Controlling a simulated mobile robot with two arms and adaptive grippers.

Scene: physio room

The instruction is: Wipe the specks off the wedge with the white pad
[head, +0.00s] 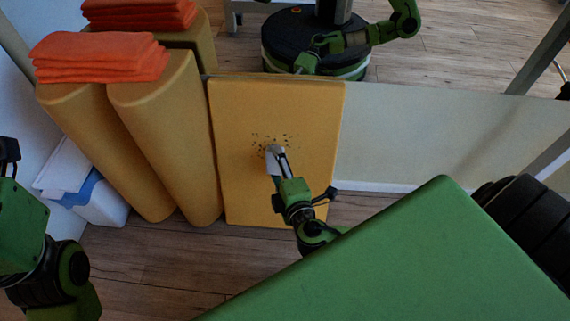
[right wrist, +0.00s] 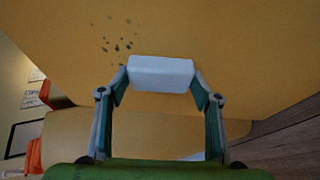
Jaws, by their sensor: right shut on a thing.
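Contact cannot be told for sure. My left gripper (head: 8,152) is partly in view at the left edge, away from the wedge.
Yellow bolsters (head: 165,130) stand just left of the wedge, with folded orange towels (head: 98,58) on top. A white and blue box (head: 95,200) is at far left. A green padded top (head: 420,260) fills the lower right. The mirror (head: 410,140) reflects my body.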

